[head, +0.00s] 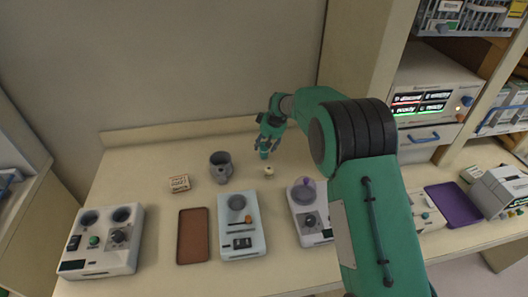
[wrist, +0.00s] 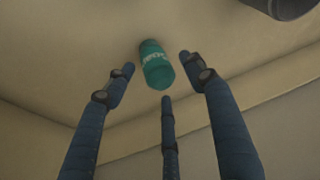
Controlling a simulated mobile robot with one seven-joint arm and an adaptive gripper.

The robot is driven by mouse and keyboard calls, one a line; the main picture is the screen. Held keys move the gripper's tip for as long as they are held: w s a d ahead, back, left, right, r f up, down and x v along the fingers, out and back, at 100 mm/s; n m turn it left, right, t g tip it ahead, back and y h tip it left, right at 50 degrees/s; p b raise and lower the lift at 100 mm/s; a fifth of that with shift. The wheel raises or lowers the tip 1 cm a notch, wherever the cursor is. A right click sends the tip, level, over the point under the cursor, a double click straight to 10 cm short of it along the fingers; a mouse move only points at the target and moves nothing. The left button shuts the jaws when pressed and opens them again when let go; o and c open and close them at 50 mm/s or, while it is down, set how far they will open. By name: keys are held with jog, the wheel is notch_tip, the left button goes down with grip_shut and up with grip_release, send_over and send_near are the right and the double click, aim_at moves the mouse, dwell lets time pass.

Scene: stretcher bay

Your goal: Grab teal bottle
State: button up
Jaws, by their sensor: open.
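The teal bottle (wrist: 157,66) with pale lettering stands on the tabletop in the wrist view, just beyond and between my fingertips. In the head view a small teal piece of it (head: 264,154) shows below my gripper (head: 267,143), largely hidden by the fingers. My gripper (wrist: 159,74) has three dark blue fingers, spread open with nothing held between them. A gap shows between the fingers and the bottle in the wrist view; I cannot tell how deep it is.
A grey mug (head: 221,167) stands left of my gripper and a small cream object (head: 269,171) sits just in front. A small box (head: 179,183), a brown tray (head: 193,235) and several devices lie nearer. The backboard (head: 180,131) runs behind.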

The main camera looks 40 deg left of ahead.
jog(key=shift+x, duration=1.15)
jog(key=shift+s, duration=0.1)
jog(key=c, duration=1.1)
